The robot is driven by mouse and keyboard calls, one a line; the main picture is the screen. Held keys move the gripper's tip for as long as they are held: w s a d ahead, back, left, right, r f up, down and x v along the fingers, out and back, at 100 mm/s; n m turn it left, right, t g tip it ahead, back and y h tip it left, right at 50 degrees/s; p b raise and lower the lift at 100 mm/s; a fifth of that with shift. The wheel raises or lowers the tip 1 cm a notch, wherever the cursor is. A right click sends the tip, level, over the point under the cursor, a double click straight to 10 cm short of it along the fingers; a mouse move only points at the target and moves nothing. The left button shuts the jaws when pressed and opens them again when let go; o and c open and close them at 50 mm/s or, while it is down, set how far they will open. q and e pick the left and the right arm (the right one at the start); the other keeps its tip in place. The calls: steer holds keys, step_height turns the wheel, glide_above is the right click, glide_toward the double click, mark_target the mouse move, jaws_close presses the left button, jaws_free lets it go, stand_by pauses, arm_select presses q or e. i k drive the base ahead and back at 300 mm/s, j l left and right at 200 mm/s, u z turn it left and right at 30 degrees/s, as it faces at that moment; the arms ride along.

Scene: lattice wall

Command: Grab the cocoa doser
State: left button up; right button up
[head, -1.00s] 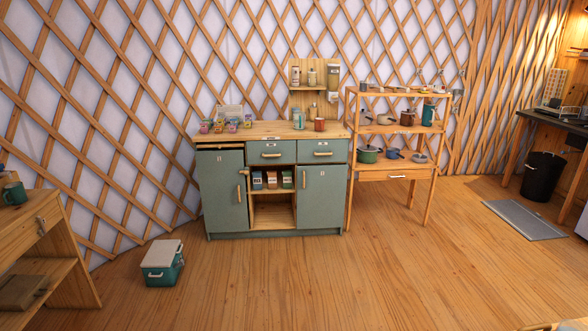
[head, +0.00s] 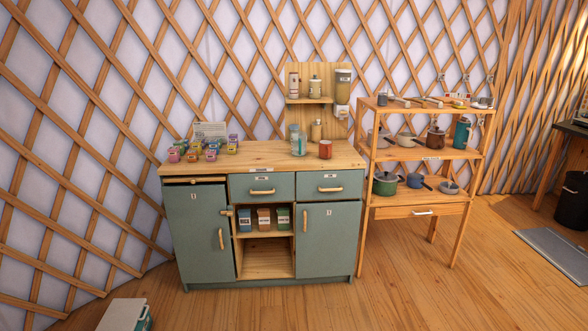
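A tall canister with yellowish-brown contents (head: 343,83) is mounted at the right side of the wooden back panel, above the green cabinet (head: 328,250). A white part (head: 342,113) sits just below it. A brown-labelled jar (head: 294,86) and a pale lidded jar (head: 314,88) stand on the small shelf to its left. The labels are too small to read, so I cannot tell for certain which of these is the cocoa doser. Neither of my grippers is in view.
A red-brown cup (head: 325,149), a teal-topped jar (head: 299,143) and several colourful small boxes stand on the countertop (head: 262,154). A shelf rack (head: 366,190) with pots stands right of the cabinet. A cooler box (head: 123,314) lies front left. The floor ahead is clear.

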mark_target(293, 77)
steer(key=i+j, duration=0.1)
steer(key=i, duration=1.75)
steer(key=l+z, duration=0.05)
steer(key=l, duration=0.05)
